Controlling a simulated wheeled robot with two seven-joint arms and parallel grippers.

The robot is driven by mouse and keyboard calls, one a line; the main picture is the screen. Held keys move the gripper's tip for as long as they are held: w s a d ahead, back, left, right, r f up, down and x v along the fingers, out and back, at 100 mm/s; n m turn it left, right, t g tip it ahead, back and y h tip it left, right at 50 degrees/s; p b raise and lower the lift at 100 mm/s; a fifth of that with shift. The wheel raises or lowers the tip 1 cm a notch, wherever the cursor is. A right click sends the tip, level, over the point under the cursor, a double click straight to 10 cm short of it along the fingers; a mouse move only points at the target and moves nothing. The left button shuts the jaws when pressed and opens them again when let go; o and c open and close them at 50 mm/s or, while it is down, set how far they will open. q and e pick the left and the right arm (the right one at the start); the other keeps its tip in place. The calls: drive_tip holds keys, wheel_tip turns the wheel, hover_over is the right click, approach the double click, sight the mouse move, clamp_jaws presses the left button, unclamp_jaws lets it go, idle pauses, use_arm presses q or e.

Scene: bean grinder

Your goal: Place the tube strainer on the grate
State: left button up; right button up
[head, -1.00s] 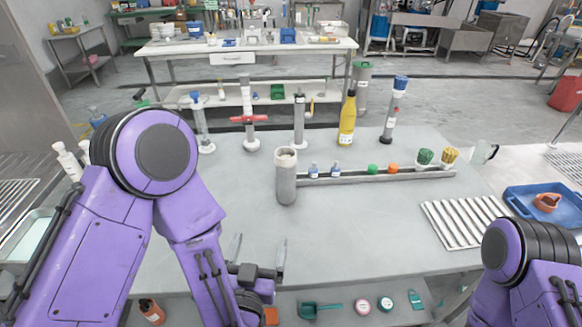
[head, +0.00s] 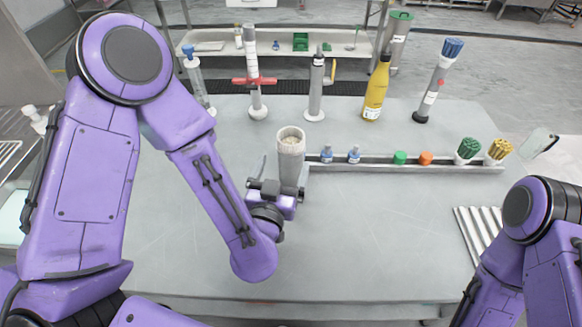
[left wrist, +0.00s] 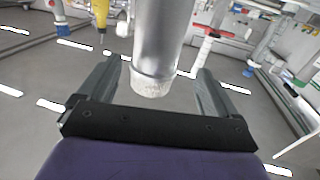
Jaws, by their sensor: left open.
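The tube strainer, a grey upright cylinder (head: 290,160) with a pale, rough-looking top, stands on the table at the left end of the rail. My left gripper (head: 282,178) is open around it, one finger on each side. In the left wrist view the tube strainer (left wrist: 158,45) sits between the two spread fingers (left wrist: 155,88), with a visible gap on each side. The grate (head: 466,236), a ridged metal rack, lies at the table's right, partly hidden by my right arm. My right gripper is not in view.
A metal rail (head: 400,168) holds small blue-capped bottles, green and orange items and brushes. Behind stand a red-handled tube (head: 254,80), a yellow bottle (head: 376,88) and a blue-topped tube (head: 438,80). The table's front middle is clear.

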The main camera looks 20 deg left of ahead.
sight(293, 142)
use_arm(q)
drive_tip(key=w+p, duration=0.1)
drive_tip(key=w, duration=0.1)
drive_tip(key=w+p, duration=0.1)
drive_tip(key=w, duration=0.2)
drive_tip(key=w+r+p, duration=0.1)
drive_tip(key=w+p, duration=0.1)
drive_tip(key=shift+w, duration=0.3)
drive_tip(key=shift+w+f, duration=0.1)
drive_tip(key=shift+w, duration=0.05)
drive_tip(key=c, duration=1.6)
drive_tip(key=shift+c, duration=0.2)
